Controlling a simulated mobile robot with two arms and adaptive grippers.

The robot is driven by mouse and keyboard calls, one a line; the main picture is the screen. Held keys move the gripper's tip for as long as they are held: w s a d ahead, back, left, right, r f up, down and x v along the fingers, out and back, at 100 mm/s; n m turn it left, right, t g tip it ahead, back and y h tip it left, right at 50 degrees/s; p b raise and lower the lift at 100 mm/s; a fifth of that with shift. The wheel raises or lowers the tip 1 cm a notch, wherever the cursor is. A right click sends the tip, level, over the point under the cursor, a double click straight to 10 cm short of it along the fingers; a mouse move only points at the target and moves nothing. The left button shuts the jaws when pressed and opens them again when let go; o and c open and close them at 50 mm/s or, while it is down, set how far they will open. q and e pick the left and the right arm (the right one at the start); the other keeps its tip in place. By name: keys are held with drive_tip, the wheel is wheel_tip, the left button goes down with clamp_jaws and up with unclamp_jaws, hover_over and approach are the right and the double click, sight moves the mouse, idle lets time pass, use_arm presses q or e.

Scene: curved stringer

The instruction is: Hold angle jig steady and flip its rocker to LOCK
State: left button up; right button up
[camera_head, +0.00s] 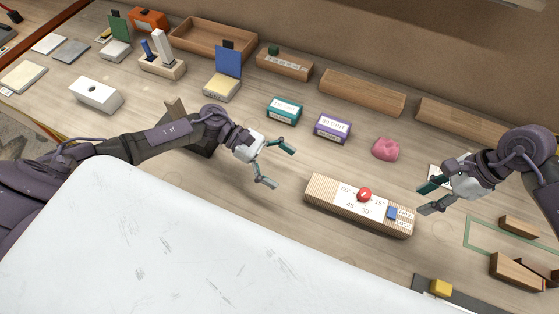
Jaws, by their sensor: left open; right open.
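The angle jig (333,193) is a long striped wooden block lying on the bench right of centre. Its white face carries angle numbers and a red knob (364,194). A small blue rocker (392,213) sits near its right end, beside small labels that seem to read FREE and LOCK. My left gripper (280,165) is open and empty, left of the jig and apart from it. My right gripper (426,198) is open and empty, by the jig's right end and seemingly above the bench. I cannot tell which way the rocker is tipped.
A teal box (285,110), a purple box (332,128) and a pink lump (385,149) stand behind the jig. Wooden blocks (517,271) and a green outline lie at right. A yellow block (441,288) is in front. A large white panel (180,250) fills the foreground.

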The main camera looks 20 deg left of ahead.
sight(324, 191)
use_arm(q)
drive_tip(key=shift+w+a, duration=0.3)
drive_tip(key=shift+a, duration=0.1)
drive_tip(key=x, duration=1.3)
drive_tip(key=shift+w+d+f, duration=0.1)
drive_tip(key=shift+w+d, duration=0.05)
drive_tip(key=shift+d, duration=0.05)
